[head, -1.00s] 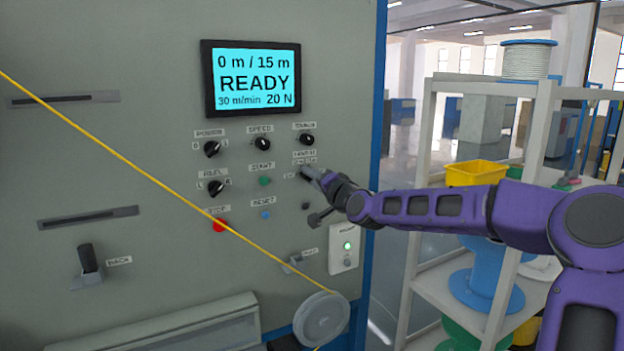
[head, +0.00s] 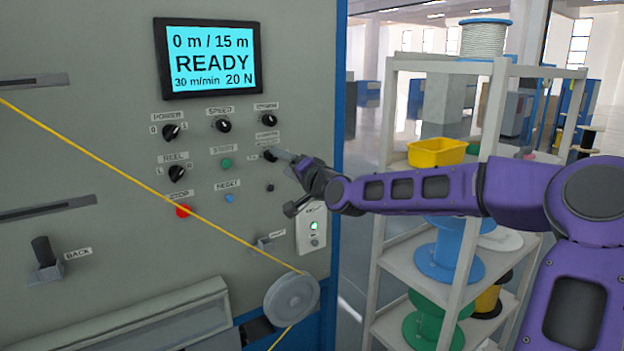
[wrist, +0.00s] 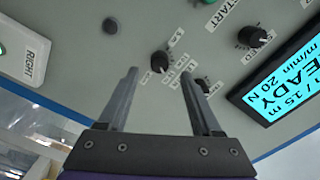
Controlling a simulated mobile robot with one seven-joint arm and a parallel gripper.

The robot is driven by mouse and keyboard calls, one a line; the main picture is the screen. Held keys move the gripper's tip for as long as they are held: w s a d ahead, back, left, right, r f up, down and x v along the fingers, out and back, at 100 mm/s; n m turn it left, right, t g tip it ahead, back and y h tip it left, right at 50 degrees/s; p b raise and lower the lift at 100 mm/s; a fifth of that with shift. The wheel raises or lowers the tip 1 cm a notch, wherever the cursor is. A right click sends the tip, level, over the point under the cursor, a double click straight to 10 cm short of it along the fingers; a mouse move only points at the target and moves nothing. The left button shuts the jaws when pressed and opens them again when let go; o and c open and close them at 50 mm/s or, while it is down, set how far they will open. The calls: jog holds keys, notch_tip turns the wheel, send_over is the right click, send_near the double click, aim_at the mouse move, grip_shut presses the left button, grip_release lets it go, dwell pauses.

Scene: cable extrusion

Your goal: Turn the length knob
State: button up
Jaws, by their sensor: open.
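The length knob (head: 269,155) is a small black knob on the grey machine panel, below the tension knob (head: 269,120). The gripper is open; I cannot tell whether a finger touches the knob. The display (head: 209,58) reads 0 m / 15 m, READY, 30 m/min, 20 N.
The speed knob (head: 223,125), green start button (head: 226,163), blue reset button (head: 229,198) and red stop button (head: 183,210) are nearby. A yellow cable (head: 120,170) runs diagonally before the panel to a grey pulley (head: 291,298). A shelf (head: 400,262) with spools stands right.

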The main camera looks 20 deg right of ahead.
jog(key=v, duration=1.3)
jog(key=shift+p, duration=0.35)
jog(key=shift+w, duration=0.1)
